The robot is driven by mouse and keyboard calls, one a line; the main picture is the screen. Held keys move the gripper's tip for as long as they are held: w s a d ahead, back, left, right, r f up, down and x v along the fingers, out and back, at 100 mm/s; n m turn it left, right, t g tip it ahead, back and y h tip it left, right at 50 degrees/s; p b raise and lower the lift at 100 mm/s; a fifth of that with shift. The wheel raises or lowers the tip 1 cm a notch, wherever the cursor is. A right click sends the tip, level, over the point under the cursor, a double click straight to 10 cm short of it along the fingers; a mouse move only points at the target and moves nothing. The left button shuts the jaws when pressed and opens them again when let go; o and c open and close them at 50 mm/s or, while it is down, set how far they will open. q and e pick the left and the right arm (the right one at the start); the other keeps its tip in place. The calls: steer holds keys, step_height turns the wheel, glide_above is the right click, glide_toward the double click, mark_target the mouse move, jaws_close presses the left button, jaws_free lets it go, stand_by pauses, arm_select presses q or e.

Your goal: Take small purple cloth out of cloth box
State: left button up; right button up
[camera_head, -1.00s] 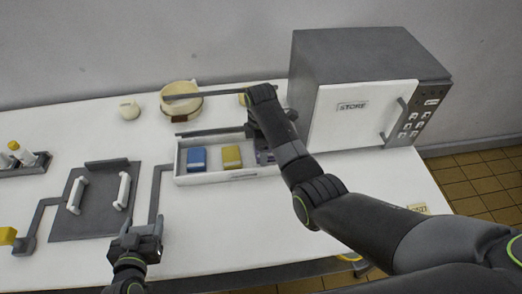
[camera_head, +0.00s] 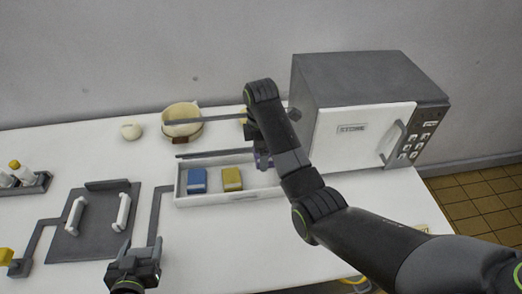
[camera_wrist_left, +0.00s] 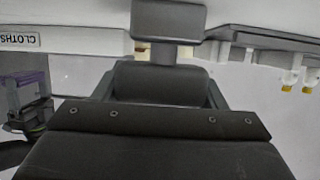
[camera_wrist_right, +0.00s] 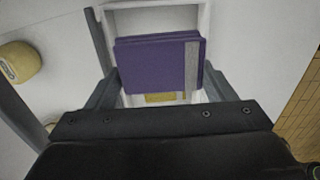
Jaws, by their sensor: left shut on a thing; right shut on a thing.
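The small purple cloth (camera_wrist_right: 150,65) is a folded purple block with a grey stripe. My right gripper (camera_wrist_right: 158,72) is shut on it, one finger on each side. In the head view the cloth (camera_head: 264,162) shows under my right gripper, above the right end of the white cloth box (camera_head: 230,199). A label reading CLOTHS (camera_wrist_left: 22,40) shows on the box wall in the left wrist view. My left gripper (camera_head: 138,252) is shut on a dark grey block (camera_wrist_left: 168,20) at the near end of a grey bar beside the box.
A blue cloth (camera_head: 197,180) and a yellow cloth (camera_head: 232,179) lie in the box. A microwave-like unit (camera_head: 363,145) stands close on the right. A cream pot (camera_head: 182,118) is behind. A grey plate with white handles (camera_head: 62,228) lies left. The front right table is clear.

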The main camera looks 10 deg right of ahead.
arm_select(q)
steer(key=shift+w+r+p, duration=0.15)
steer(key=shift+r+p, duration=0.7)
steer(key=shift+r, duration=0.3)
arm_select(e)
steer(key=shift+w+r, duration=0.1)
steer(key=shift+r, duration=0.85)
arm_select(q)
steer(key=o, duration=1.1)
steer(key=shift+f, duration=0.1)
steer(key=shift+c, duration=0.2)
steer(key=shift+f, duration=0.1)
steer(key=shift+s, duration=0.3)
arm_select(e)
steer(key=shift+f, duration=0.15)
step_height(320, 180, down, 4)
steer(key=b, duration=0.4)
arm_select(q)
steer(key=v, duration=1.1)
steer(key=shift+s+r+b, duration=0.2)
steer(key=shift+s+b, duration=0.15)
steer(key=shift+b, duration=0.05)
arm_select(e)
steer(key=shift+f, duration=0.25)
